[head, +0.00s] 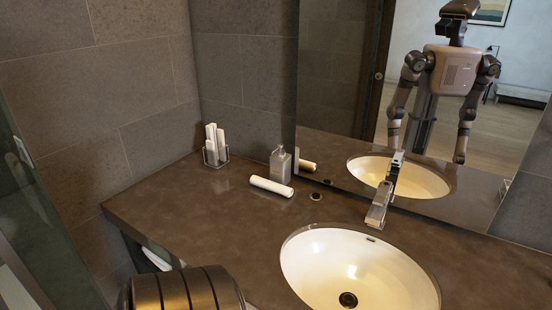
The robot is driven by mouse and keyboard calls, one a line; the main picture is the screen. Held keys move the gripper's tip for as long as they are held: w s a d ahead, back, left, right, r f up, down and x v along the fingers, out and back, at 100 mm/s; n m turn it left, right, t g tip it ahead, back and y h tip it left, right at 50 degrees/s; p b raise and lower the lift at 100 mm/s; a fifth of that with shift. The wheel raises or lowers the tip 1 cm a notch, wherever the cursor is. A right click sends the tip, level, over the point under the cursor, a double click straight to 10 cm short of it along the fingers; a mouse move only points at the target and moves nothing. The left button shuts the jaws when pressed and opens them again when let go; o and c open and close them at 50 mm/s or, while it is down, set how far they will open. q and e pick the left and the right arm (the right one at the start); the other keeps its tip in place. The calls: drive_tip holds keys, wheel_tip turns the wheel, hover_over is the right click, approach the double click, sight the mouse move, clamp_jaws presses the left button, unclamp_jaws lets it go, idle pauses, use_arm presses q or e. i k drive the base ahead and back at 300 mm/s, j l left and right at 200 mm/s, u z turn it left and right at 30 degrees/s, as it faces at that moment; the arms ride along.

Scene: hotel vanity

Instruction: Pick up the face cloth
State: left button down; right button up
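A white rolled cloth (271,186), which looks like the face cloth, lies on its side on the brown stone counter (190,215), left of the sink. It lies in front of the soap dispenser, with clear counter on its near side. Neither of my grippers shows directly in the head view. The mirror shows my body with both arms hanging down, but the hands are too small there to tell their state.
A soap dispenser (281,164) stands behind the roll. The oval sink (300,262) and faucet (379,204) are to the right. A mirror (335,75) rises behind the counter.

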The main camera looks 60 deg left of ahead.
sight(262, 183)
drive_tip(key=u, duration=2.05)
drive_tip(key=j+z, duration=0.15)
drive_tip(key=z, duration=0.3)
drive_tip(key=i+j+z, duration=0.1)
drive_tip(key=z, duration=0.4)
drive_tip(key=j+z, duration=0.3)
drive_tip(key=z, duration=0.15)
